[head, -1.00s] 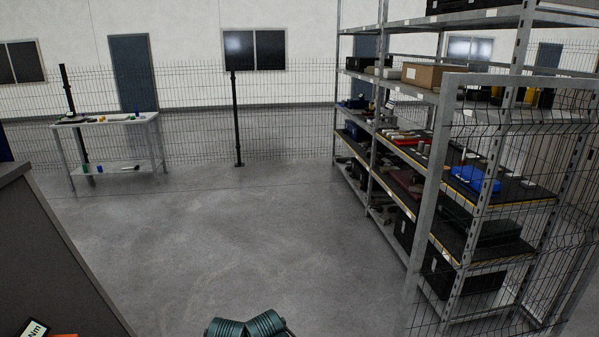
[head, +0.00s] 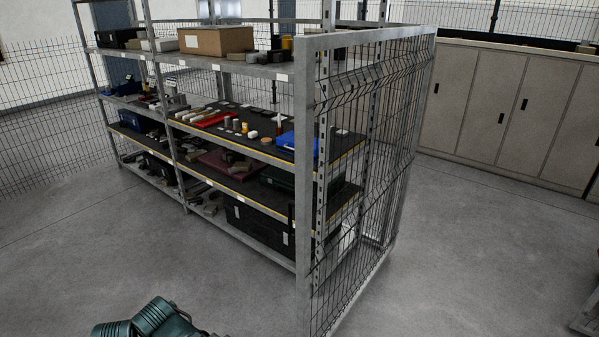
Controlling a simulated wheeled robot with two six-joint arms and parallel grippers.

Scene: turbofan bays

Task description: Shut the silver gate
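The silver gate (head: 304,190) is a grey metal frame filled with dark wire mesh. It stands upright right of centre, at the near right end of the shelving. Its near upright faces me, and the panel runs back and to the right, away from me. The shelving shows through its mesh. I cannot make out a latch, handle or hinge on it. The foot of its near upright meets the bottom edge of the picture. Neither of my grippers is in view, and nothing is seen touching the gate.
Shelving (head: 184,180) loaded with boxes and parts stands left of the gate. Beige cabinets (head: 470,100) line the back right. A mesh fence (head: 45,120) runs at the far left. Grey floor (head: 470,240) is clear right of the gate. A pallet-like edge (head: 588,318) shows at the lower right.

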